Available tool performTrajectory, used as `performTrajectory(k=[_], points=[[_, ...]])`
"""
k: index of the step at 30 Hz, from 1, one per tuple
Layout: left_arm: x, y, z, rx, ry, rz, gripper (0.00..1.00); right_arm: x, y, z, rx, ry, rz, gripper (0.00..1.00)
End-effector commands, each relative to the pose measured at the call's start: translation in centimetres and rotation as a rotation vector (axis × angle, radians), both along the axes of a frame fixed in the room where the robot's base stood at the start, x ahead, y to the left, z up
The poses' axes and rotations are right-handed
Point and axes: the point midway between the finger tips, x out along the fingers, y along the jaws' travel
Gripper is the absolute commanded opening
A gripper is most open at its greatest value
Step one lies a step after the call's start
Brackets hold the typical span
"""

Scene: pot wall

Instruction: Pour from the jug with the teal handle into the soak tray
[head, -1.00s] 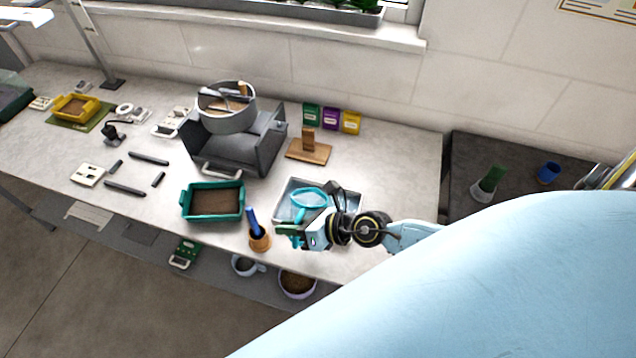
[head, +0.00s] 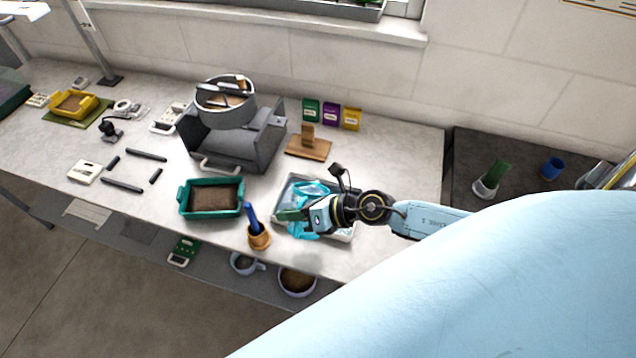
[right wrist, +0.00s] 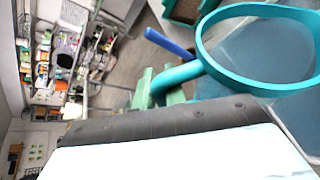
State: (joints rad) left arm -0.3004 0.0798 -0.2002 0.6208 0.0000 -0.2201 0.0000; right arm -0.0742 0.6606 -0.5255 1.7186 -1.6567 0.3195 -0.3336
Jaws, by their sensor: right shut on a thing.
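The jug with the teal handle (head: 309,188) is over the grey soak tray (head: 342,238) near the bench's front right. My right gripper (head: 291,215), with green fingers, is shut on the jug's teal handle, which also shows in the right wrist view (right wrist: 172,78). In that view the jug's teal rim (right wrist: 206,45) is a wide loop at the upper right. In the head view the jug looks tilted, and my gripper partly hides it and the tray. I cannot tell whether liquid is flowing. My left gripper is out of view.
A teal tray of soil (head: 212,197) and a terracotta pot with a blue tool (head: 259,238) stand left of the soak tray. Behind are a wooden block stand (head: 310,148), seed packets (head: 331,114) and a grey machine (head: 235,145). Bench between them is clear.

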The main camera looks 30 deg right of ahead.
Motion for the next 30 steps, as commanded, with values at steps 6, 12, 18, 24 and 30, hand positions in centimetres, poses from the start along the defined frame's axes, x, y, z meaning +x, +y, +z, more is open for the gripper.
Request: performTrajectory(k=[6, 12, 18, 24, 30], points=[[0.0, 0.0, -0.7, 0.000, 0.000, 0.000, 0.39, 0.2, -0.1, -0.1, 0.019, 0.010, -0.001, 0.00], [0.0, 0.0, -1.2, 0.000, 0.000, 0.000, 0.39, 0.3, -0.2, -0.2, 0.036, 0.024, -0.001, 0.00], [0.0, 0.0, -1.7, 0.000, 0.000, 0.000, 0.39, 0.4, -0.3, -0.3, 0.050, 0.037, 0.000, 0.00], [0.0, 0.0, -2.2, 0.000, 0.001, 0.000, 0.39, 0.5, -0.4, -0.5, 0.066, 0.050, -0.001, 0.00], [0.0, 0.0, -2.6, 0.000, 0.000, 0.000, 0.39, 0.6, -0.5, -0.5, 0.079, 0.063, 0.000, 0.00]])
